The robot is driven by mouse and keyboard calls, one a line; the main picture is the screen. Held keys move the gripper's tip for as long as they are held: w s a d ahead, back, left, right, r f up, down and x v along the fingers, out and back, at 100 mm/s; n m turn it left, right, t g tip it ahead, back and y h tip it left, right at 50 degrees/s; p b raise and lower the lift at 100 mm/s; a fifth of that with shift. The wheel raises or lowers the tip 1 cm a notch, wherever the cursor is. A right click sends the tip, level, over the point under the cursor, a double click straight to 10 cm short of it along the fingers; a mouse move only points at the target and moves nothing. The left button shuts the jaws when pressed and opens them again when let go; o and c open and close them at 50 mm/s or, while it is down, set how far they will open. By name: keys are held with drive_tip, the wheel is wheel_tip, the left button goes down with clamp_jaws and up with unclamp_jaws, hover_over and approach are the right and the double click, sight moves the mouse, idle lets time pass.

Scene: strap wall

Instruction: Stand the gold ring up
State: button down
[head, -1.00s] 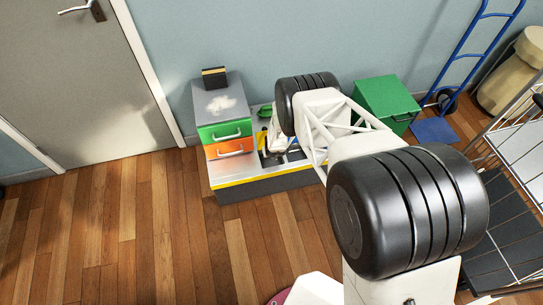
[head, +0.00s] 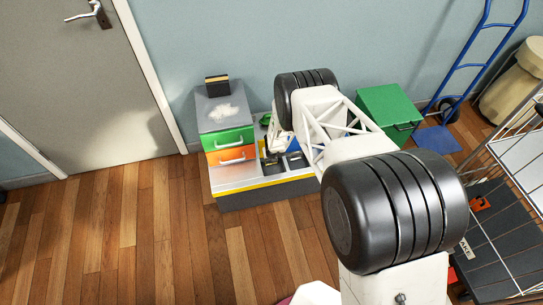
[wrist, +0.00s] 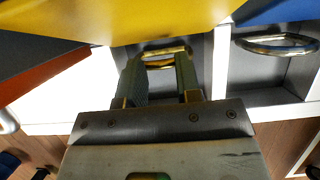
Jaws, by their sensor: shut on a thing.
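The gold ring (wrist: 166,53) shows in the wrist view, in a dark recess below a yellow surface. My gripper (wrist: 160,68) has its two fingers at the ring and is shut on it. The ring's far bar shows beyond the fingertips; its near part is hidden by the fingers. I cannot tell exactly how far it is tilted. In the head view my gripper (head: 272,154) is small at the grey unit (head: 225,202) with the yellow edge, partly hidden by my arm, and the ring cannot be made out.
A drawer stack (head: 228,150) with green and orange fronts stands left of my gripper. A green box (head: 388,110) stands to the right. The floor in front is clear.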

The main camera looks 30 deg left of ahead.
drive_tip(key=shift+s+d+f, duration=0.15)
drive_tip(key=shift+d+f, duration=0.2)
drive_tip(key=shift+f, duration=0.2)
drive_tip(key=c, duration=0.7)
unclamp_jaws()
drive_tip(key=shift+a, duration=0.1)
drive_tip(key=shift+a+r, duration=0.1)
drive_tip(key=shift+r, duration=0.1)
drive_tip(key=shift+r, duration=0.1)
drive_tip(key=shift+v, duration=3.7)
